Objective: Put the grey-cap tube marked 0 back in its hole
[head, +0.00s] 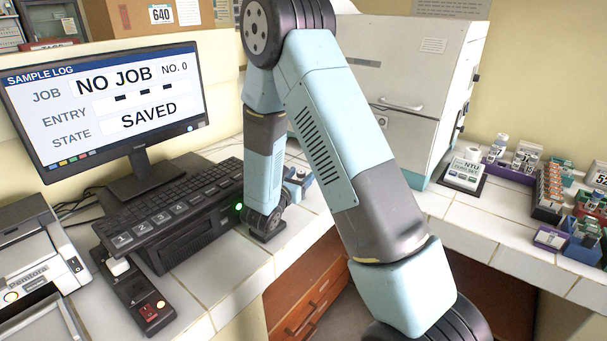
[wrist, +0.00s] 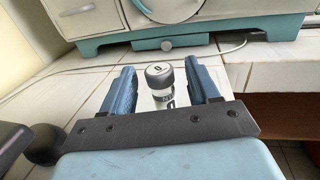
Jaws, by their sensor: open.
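The tube with a grey cap marked 0 (wrist: 160,82) shows in the wrist view, between the two blue fingers of my gripper (wrist: 162,84). The fingers are open, with a gap on each side of the tube. Its white body carries a dark marking, and its lower part is hidden behind my gripper's plate. In the head view my gripper (head: 299,182) is low over the tiled bench, right of the keyboard, partly hidden by my arm. I cannot make out the tube there, nor tell which hole is its own.
A monitor (head: 110,105) reading NO JOB and SAVED stands behind a keyboard (head: 175,203). A white cabinet (head: 425,85) stands behind my arm. A teal-trimmed machine (wrist: 190,32) is beyond the tube.

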